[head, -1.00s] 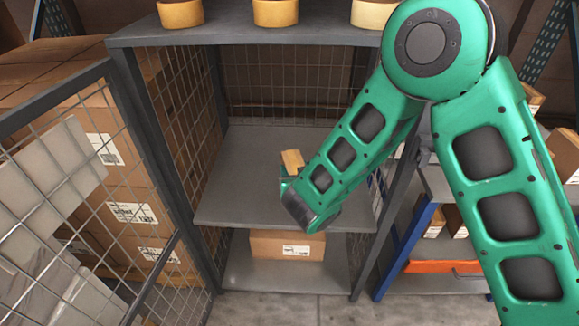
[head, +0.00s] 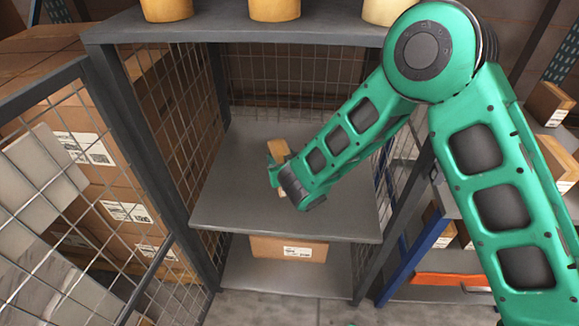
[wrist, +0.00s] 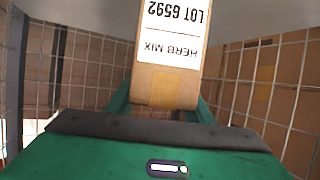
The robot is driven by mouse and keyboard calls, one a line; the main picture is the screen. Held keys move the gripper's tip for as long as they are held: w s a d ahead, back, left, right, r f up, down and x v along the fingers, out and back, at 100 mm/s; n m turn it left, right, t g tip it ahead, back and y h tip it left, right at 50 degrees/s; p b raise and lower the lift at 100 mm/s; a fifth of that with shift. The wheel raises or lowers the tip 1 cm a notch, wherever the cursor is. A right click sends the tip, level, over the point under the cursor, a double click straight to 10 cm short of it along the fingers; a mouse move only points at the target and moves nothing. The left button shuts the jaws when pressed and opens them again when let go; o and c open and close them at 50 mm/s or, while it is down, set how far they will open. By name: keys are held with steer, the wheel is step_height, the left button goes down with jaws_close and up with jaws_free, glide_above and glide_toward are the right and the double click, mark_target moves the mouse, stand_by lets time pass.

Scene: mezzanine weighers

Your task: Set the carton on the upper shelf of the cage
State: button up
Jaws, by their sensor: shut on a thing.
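A small brown carton (head: 277,147) is held in my gripper (head: 277,172) inside the open cage. In the wrist view the carton (wrist: 168,85) has a white label reading "HERB MIX LOT 6592", upside down in the picture, and sits between the fingers of my gripper (wrist: 163,105). The cage's upper shelf (head: 235,200) is a bare grey panel, and in the head view the gripper and carton appear over its middle. My arm hides part of the shelf's right side. I cannot tell whether the carton touches the shelf.
The cage's mesh door (head: 60,190) stands open at the left. A larger carton (head: 290,248) sits on the lower shelf. Several tan round containers (head: 275,8) stand on the cage top (head: 210,30). Stacked boxes are beyond the left mesh; a blue-framed rack (head: 410,255) is at the right.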

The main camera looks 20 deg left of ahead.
steer(key=w, duration=0.1)
steer(key=w+d+f, duration=0.1)
steer(key=shift+w+d+f, duration=0.1)
steer(key=shift+w+f, duration=0.2)
steer(key=shift+w, duration=0.05)
steer(key=shift+f, duration=2.05)
steer(key=o, duration=1.4)
steer(key=shift+f, duration=0.15)
steer(key=shift+s, duration=0.1)
steer(key=v, duration=1.2)
steer(key=shift+d, duration=0.1)
